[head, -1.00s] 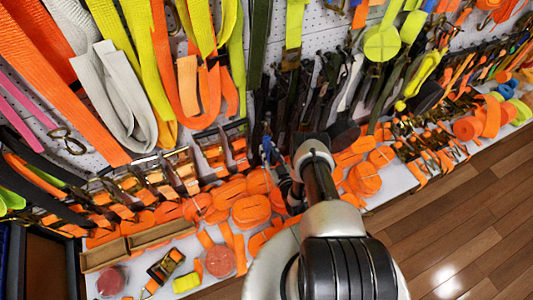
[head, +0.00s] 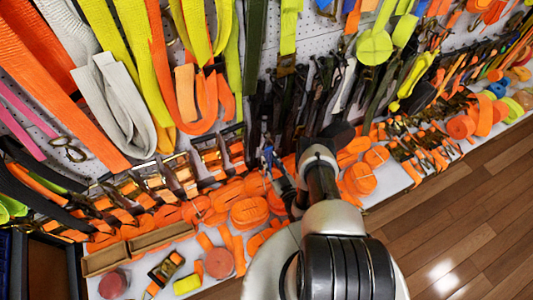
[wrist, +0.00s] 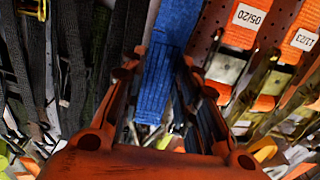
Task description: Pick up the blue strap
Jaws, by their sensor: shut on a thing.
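The blue strap (wrist: 158,70) hangs down between the two orange-red fingers of my gripper (wrist: 162,85) in the wrist view. It runs from the top edge of that view to a lower end just above the gripper's palm. My gripper is shut on it. In the head view only a small piece of the blue strap (head: 268,156) shows, beside my gripper (head: 274,170), among the dark straps at the wall. My arm hides part of that area.
Dark straps (wrist: 75,70) hang close on the left in the wrist view, and orange labelled straps (wrist: 240,35) on the right. Orange rolls (head: 250,211) crowd the white shelf below. Grey and yellow straps hang left. The wooden floor (head: 460,230) at right is clear.

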